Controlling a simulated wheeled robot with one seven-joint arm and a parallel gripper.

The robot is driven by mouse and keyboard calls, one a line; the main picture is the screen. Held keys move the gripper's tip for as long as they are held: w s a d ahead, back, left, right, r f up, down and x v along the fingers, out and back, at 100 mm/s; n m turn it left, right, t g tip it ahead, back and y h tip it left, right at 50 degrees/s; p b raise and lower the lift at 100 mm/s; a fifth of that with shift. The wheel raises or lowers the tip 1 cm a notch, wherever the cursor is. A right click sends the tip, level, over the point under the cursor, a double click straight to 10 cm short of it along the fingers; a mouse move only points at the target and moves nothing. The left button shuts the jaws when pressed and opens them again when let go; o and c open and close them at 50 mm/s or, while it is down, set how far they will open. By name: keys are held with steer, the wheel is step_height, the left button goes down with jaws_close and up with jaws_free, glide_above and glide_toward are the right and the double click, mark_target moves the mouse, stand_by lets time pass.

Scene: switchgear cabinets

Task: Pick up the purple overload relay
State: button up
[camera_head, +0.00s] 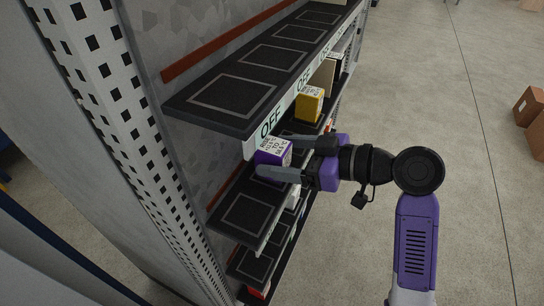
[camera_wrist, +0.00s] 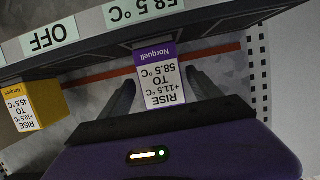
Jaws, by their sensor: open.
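The purple overload relay (camera_head: 272,152) is a small box with a white label on a dark shelf of the cabinet. In the wrist view the relay (camera_wrist: 158,80) shows a purple "Norquell" band and a label reading "RISE +11.5 °C TO 58.5 °C", upside down. My gripper (camera_head: 278,157) is open, with one grey finger on each side of the relay in the head view. In the wrist view my gripper (camera_wrist: 160,80) also has a finger on either side, with gaps visible beside the label. The relay's back is hidden.
A yellow relay (camera_head: 309,105) stands farther along the same shelf; it also shows in the wrist view (camera_wrist: 37,106). A dark upper shelf (camera_head: 255,88) with "OFF" plates overhangs. A perforated post (camera_head: 118,125) stands at left. The floor at right is open, with cardboard boxes (camera_head: 530,105) beyond.

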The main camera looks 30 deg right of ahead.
mark_target(261, 156)
steer(key=shift+p+x, duration=0.5)
steer(key=shift+x, duration=1.8)
steer(key=shift+s+a+f, duration=0.15)
steer(key=shift+s+f, duration=0.05)
jaws_close()
